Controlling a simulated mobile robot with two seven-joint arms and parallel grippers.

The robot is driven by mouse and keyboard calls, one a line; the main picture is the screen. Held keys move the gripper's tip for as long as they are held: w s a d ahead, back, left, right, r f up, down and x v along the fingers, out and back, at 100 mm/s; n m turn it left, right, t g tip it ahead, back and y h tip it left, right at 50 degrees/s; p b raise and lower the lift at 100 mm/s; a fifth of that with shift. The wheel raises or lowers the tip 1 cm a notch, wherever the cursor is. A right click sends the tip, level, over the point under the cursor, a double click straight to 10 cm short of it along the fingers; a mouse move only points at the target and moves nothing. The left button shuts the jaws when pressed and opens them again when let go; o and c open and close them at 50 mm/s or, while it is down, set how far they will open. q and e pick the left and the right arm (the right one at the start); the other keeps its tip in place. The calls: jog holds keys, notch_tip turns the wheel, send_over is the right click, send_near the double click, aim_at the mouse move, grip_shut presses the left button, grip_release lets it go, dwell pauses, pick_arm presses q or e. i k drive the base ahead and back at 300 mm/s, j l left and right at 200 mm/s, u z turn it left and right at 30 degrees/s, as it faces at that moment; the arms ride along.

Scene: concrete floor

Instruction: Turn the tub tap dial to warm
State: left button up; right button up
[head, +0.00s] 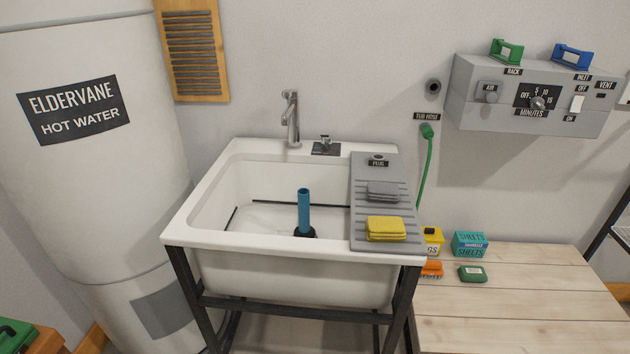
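The white tub (215,240) stands on a dark metal frame in the middle of the head view. A chrome spout (291,120) rises at its back rim. The tap dial (325,141) is a small metal knob on a dark plate (326,149) to the right of the spout. The plate's markings are too small to read, so I cannot tell the dial's setting. A blue upright tube (304,211) with a black base stands inside the tub. Neither of my grippers is in view.
A grey drainboard (362,209) with sponges covers the tub's right side. A hot water tank (85,180) stands left. A grey control box (535,115) and a green hose (427,160) are on the wall. A wooden table (510,315) with small boxes is right.

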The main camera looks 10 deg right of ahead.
aim_at(326, 140)
jog(key=i+j, duration=0.25)
jog(key=i+j+z, duration=0.15)
jog(key=j, duration=0.3)
jog(key=i+j, duration=0.3)
jog(key=i+j+z, duration=0.15)
jog(key=j, duration=0.3)
jog(key=i, duration=0.05)
